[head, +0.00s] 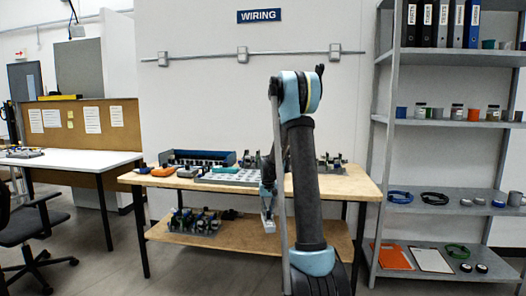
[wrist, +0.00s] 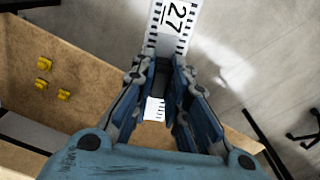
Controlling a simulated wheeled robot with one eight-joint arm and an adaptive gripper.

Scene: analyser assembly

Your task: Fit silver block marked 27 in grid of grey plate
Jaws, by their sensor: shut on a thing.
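The silver block (wrist: 172,25) has a white label marked 27, which shows beyond my fingertips in the wrist view. My gripper (wrist: 160,72) is shut on it, and a pale part also shows between the fingers. In the head view the block (head: 269,222) hangs from my gripper (head: 267,198) in front of the table's front edge, apart from the plate. The grey plate (head: 205,178) with its grid lies on the tabletop, left of my gripper. My arm hides part of the table to its right.
The wooden table (head: 350,186) carries a blue bin (head: 190,156), orange items (head: 163,171) at the left and assembled parts (head: 330,162) at the back right. Its lower shelf (head: 240,230) holds more parts. A grey shelf unit (head: 445,122) stands at the right.

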